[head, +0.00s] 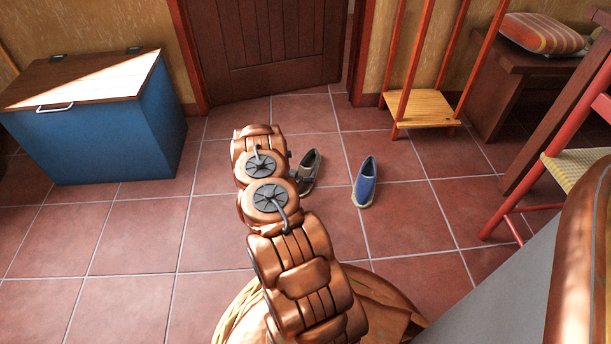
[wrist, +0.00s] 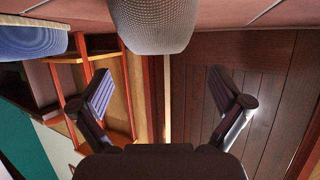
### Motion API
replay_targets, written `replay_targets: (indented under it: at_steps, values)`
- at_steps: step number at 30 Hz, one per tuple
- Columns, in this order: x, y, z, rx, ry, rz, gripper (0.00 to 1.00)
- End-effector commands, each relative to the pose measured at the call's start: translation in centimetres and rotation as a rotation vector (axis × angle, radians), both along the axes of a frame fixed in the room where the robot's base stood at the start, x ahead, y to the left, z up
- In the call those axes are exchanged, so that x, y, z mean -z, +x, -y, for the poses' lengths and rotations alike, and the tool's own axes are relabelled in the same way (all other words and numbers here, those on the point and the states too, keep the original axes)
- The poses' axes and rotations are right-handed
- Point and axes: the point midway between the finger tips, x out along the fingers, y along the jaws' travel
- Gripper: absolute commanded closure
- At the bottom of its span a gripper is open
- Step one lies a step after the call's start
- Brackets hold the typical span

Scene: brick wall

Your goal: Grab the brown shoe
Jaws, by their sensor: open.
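The brown shoe (head: 312,166) stands on the tiled floor beyond my arm, to the left of a blue shoe (head: 364,184). It looks dark greyish-brown in the head view, and my arm covers part of its left side. In the wrist view, the rounded, textured end of the brown shoe (wrist: 155,22) fills the top middle, beyond the fingertips. My gripper (wrist: 160,85) is open, with its two fingers spread wide and nothing between them. In the head view the gripper is mostly hidden behind my arm. The blue shoe (wrist: 30,40) shows at the wrist view's upper left.
A blue chest (head: 95,135) stands at the left. A dark wooden door (head: 262,45) is at the back. A wooden stand (head: 420,108), a bench (head: 490,95) with a striped cushion (head: 542,33), and a red chair (head: 530,170) are at the right.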

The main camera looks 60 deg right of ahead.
Motion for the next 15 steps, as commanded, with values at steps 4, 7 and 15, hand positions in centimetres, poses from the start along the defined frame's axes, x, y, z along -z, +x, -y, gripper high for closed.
replay_targets:
  at_steps: [4,7,15]
  values:
    - [1.5,0.0,1.2,0.002,0.002,0.000,0.00]
    - [2.3,0.1,2.1,0.002,0.003,-0.001,0.00]
    - [2.5,0.7,3.9,-0.001,0.001,0.000,0.00]
